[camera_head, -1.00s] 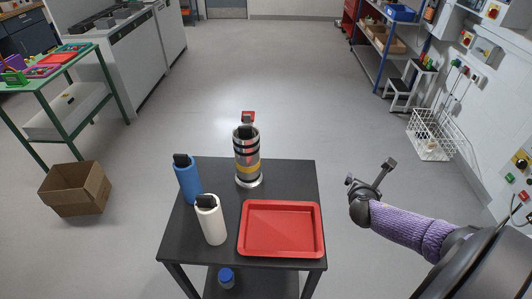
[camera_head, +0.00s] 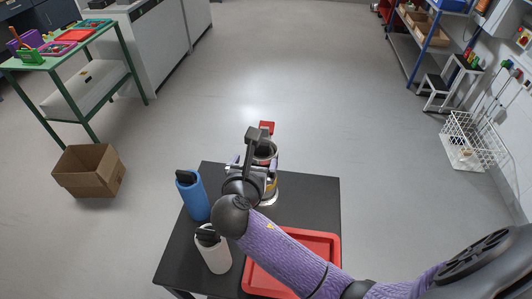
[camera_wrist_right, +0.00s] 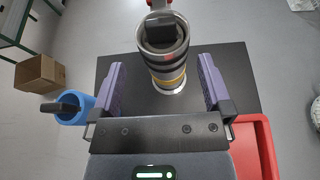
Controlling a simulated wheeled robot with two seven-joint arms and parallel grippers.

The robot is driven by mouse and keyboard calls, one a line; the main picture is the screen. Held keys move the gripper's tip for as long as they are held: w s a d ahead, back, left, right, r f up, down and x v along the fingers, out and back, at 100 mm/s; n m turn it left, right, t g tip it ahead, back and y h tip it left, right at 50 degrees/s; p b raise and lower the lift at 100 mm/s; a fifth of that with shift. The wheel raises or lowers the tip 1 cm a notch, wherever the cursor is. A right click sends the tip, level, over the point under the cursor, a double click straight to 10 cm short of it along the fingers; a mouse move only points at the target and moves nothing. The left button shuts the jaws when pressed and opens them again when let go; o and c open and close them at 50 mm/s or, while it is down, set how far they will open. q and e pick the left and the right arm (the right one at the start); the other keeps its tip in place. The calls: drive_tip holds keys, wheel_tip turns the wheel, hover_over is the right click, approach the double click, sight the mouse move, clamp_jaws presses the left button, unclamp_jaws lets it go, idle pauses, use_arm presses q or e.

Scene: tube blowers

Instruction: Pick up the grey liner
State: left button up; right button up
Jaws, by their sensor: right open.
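A grey cylinder (camera_wrist_right: 165,64) with dark bands and a yellow band, which looks like the grey liner, stands upright on the black table (camera_wrist_right: 238,72). A dark block sits in its open top. In the head view the cylinder (camera_head: 270,187) is partly hidden behind my right gripper (camera_head: 257,166). My right gripper (camera_wrist_right: 164,82) is open; in the wrist view its two purple fingers lie left and right of the cylinder, with gaps on both sides. Nothing is held. My left gripper is not in view.
A blue cylinder (camera_head: 194,199) and a white cylinder (camera_head: 216,257), each with a black piece on top, stand at the table's left. A red tray (camera_head: 323,242) lies at the right, partly under my arm. A small red item (camera_head: 267,127) shows behind the grey cylinder.

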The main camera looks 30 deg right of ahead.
sight(261, 145)
drive_tip(key=b+x, duration=0.1)
drive_tip(key=x, duration=0.3)
drive_tip(key=b+x, duration=0.2)
drive_tip(key=x, duration=0.3)
drive_tip(key=shift+w+d+r+b, duration=0.15)
drive_tip(key=shift+w+d+b, duration=0.05)
drive_tip(key=shift+d+b, duration=0.1)
drive_tip(key=shift+r, duration=0.1)
drive_tip(key=shift+a, duration=0.1)
clamp_jaws()
